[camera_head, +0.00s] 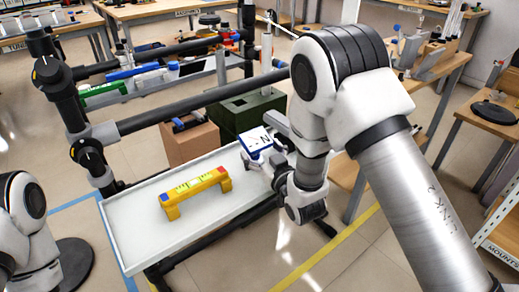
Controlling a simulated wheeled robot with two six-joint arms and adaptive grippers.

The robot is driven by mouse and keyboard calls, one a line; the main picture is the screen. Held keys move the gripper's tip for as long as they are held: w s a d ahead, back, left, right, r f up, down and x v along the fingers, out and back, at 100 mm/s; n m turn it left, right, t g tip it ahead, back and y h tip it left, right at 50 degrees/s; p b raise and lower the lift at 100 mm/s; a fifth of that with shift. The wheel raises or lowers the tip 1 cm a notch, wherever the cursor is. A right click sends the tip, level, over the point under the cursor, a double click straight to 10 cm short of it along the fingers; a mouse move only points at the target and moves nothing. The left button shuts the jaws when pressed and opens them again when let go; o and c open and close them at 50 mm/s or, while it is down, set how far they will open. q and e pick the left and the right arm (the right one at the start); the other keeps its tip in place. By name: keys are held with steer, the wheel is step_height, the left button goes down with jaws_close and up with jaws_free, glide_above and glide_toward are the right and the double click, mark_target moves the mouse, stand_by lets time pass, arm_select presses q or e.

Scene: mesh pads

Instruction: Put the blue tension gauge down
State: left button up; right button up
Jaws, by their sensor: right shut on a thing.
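The blue tension gauge (252,141), a small box with a white face and a dark needle mark, is at the far right corner of the white tray (130,224). My right gripper (264,158) is shut on it from the near right side. The gauge looks tilted, with its face up toward the camera. I cannot tell whether its underside touches the tray. My right wrist and arm hide part of the tray's right edge. Part of my left arm shows at the left edge, but its gripper is out of view.
A yellow level-like tool (193,192) with red and blue ends stands mid-tray. The tray is clear around it. A black tube frame (200,99) runs behind the tray. A cardboard box (190,143) and a dark green box (245,112) stand beyond it.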

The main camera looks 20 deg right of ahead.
steer(key=shift+w+f, duration=0.1)
steer(key=shift+f, duration=0.2)
steer(key=o, duration=1.6)
steer(key=shift+w+f, duration=0.2)
steer(key=shift+s+r, duration=0.15)
steer(key=shift+r, duration=0.25)
steer(key=s+d+p, duration=0.2)
steer(key=s, duration=1)
steer(key=s+d+f+m+g+h, duration=0.1)
steer(key=s+f+g, duration=0.3)
steer(key=f, duration=0.5)
steer(key=s+d+f+m+g+h, duration=0.1)
steer(key=s+f+g, duration=0.35)
steer(key=f, duration=0.55)
steer(key=s+f+g, duration=0.3)
steer(key=s, duration=0.2)
steer(key=s+d+f+g, duration=0.1)
steer(key=s+f+g, duration=0.2)
steer(key=s, duration=0.3)
steer(key=s+d+f+m+g, duration=0.1)
steer(key=s+f+g, duration=0.2)
steer(key=s, duration=0.3)
steer(key=shift+f, duration=0.4)
